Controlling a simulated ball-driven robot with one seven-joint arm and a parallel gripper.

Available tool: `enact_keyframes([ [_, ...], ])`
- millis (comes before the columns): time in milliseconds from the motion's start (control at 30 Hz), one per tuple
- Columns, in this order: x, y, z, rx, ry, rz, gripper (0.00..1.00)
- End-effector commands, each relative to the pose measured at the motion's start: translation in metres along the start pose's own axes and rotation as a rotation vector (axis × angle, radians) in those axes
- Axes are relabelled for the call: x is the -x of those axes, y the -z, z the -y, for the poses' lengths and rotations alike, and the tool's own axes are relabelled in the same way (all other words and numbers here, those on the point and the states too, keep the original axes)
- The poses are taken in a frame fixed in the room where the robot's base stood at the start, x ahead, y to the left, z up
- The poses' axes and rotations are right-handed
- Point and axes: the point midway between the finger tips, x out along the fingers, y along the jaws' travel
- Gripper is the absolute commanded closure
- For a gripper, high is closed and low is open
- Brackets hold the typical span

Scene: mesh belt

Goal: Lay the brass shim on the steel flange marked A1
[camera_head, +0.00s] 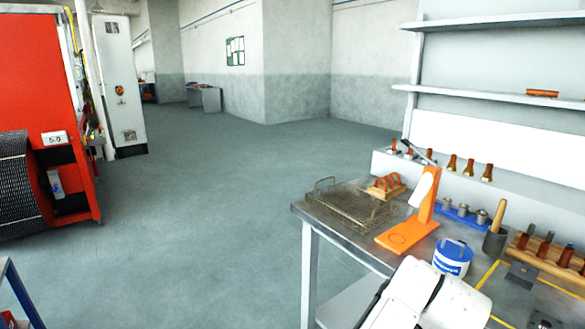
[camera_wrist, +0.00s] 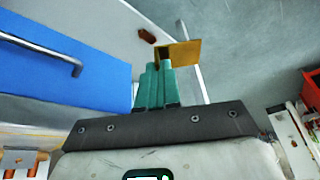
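The brass shim (camera_wrist: 182,53) is a thin, flat yellow plate at the tips of the green fingers of my gripper (camera_wrist: 160,66) in the wrist view. The fingers are close together and appear shut on the shim's left part, and its right part sticks out past them. The shim is held up in the air and touches nothing else that I can see. In the head view my white arm covers the bottom right, and neither my gripper nor the shim can be made out. I cannot make out a steel flange marked A1 in either view.
Shelves (camera_head: 500,97) stand behind. Open floor lies left.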

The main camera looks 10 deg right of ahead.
Motion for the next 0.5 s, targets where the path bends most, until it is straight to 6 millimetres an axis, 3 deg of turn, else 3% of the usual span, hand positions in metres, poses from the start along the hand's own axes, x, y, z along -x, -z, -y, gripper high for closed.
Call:
enact_keyframes([
  [33,-0.009,-0.009,0.021,0.035,0.011,0.005,1.00],
  [200,-0.038,-0.041,0.072,0.123,0.037,0.008,1.00],
  [300,-0.051,-0.059,0.095,0.165,0.047,0.006,1.00],
  [500,-0.066,-0.084,0.120,0.217,0.057,0.003,1.00],
])
